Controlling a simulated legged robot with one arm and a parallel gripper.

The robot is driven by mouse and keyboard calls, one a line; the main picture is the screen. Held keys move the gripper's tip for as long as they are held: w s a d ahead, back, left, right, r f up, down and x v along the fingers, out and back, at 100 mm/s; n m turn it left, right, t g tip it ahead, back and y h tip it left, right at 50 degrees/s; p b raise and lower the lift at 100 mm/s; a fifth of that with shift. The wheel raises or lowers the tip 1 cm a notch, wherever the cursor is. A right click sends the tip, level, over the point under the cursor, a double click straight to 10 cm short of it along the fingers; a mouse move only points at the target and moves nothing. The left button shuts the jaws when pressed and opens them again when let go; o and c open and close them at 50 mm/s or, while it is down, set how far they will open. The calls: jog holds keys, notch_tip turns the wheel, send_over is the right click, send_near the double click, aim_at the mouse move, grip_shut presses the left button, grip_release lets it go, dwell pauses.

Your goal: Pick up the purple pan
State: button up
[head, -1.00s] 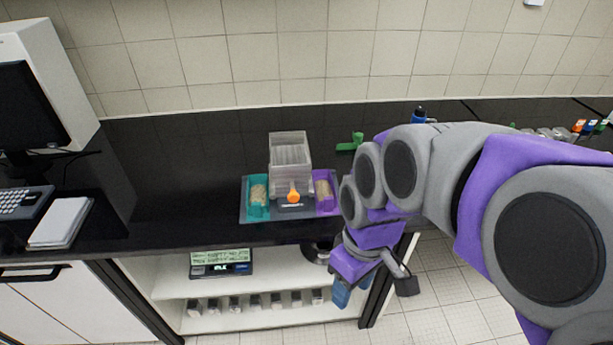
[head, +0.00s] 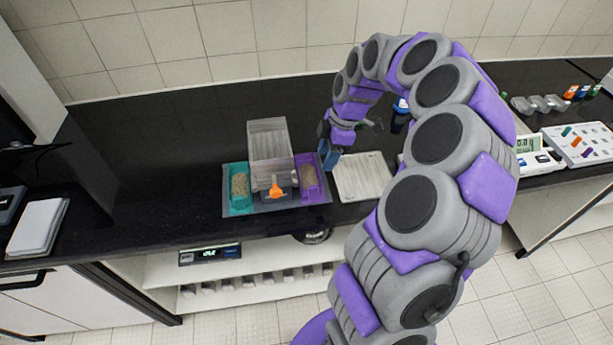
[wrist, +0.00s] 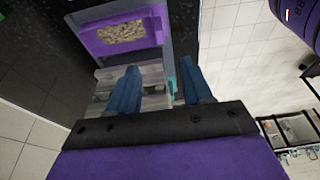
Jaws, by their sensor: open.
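The purple pan (head: 311,182) sits on the right side of the sieve shaker's grey base tray (head: 262,204) and holds beige grains. It also shows in the wrist view (wrist: 105,39) at the upper left, with the grains in its hollow. My gripper (head: 331,155) is just right of and above the pan's far end in the head view. In the wrist view its two blue fingers (wrist: 158,88) are apart with nothing held between them. The pan is beyond the fingertips, off to the left, and not between them.
A clear sieve box (head: 268,140) with an orange knob (head: 276,191) stands left of the purple pan. A teal pan (head: 240,188) with grains is farther left. A white ribbed tray (head: 363,177) lies right of the pan. A blue-capped bottle (head: 400,115) stands behind my arm.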

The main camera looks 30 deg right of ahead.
aim_at(314, 186)
jog(key=b+x, duration=0.2)
jog(key=x, duration=0.7)
jog(key=shift+w+f, duration=0.1)
jog(key=shift+f, duration=0.6)
jog(key=b+x, duration=0.1)
jog(key=x, duration=0.4)
jog(key=shift+a+f+b, duration=0.15)
jog(key=shift+f+b, duration=0.05)
jog(key=shift+b, duration=0.2)
jog(key=shift+c, duration=0.4)
jog(key=shift+r, duration=0.1)
grip_shut()
